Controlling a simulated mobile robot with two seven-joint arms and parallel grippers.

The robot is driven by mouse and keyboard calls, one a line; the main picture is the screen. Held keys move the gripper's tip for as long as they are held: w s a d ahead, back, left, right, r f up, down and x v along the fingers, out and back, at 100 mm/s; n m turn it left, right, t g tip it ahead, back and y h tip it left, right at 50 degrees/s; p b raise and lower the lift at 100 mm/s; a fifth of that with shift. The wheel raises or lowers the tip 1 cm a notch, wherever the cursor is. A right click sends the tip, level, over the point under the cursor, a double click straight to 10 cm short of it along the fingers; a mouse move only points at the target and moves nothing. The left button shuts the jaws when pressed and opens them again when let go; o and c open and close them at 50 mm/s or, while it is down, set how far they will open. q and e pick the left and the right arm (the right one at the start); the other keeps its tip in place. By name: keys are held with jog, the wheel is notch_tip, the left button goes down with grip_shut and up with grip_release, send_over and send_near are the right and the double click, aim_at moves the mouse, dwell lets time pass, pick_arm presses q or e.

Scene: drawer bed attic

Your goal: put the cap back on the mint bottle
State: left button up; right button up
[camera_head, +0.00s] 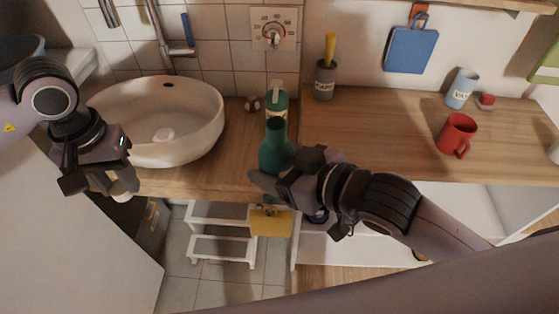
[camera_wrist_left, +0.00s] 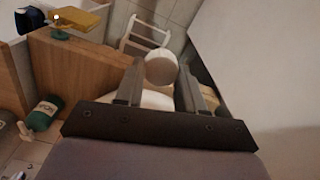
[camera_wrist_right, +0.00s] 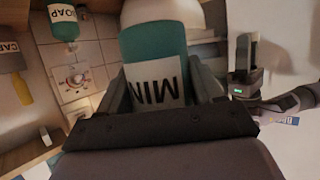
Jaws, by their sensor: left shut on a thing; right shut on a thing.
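The mint bottle (camera_head: 275,156) is teal, upright and has an open neck with no cap on it. My right gripper (camera_head: 268,178) is shut around its lower body, by the counter's front edge. In the right wrist view, the bottle (camera_wrist_right: 158,45) sits between the fingers with its white label facing the camera. My left gripper (camera_head: 122,185) is shut on the white cap (camera_head: 127,182), in front of the basin and well left of the bottle. The left wrist view shows the cap (camera_wrist_left: 161,68) between the fingertips. The gripper fingers partly hide the cap in the head view.
A teal soap bottle (camera_head: 277,101) stands close behind the mint bottle. The white basin (camera_head: 160,115) is on the left. A grey cup with a yellow handle (camera_head: 325,79) and a red mug (camera_head: 457,135) stand on the wooden counter (camera_head: 380,135). A white step stool (camera_head: 222,250) is below.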

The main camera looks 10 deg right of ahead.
pick_arm(q)
jog(key=w+d+r+n, duration=0.35)
jog(key=d+r, duration=0.55)
jog(key=d, duration=0.4)
notch_tip(320, 180, up, 10)
jog(key=n, duration=0.6)
send_over(274, 122)
jog(key=shift+s+r+m, duration=0.1)
jog(key=shift+r+m, duration=0.1)
jog(key=shift+m, duration=0.05)
jog(key=shift+f, duration=2.05)
jog(key=shift+f, duration=0.85)
jog(key=shift+f, duration=0.55)
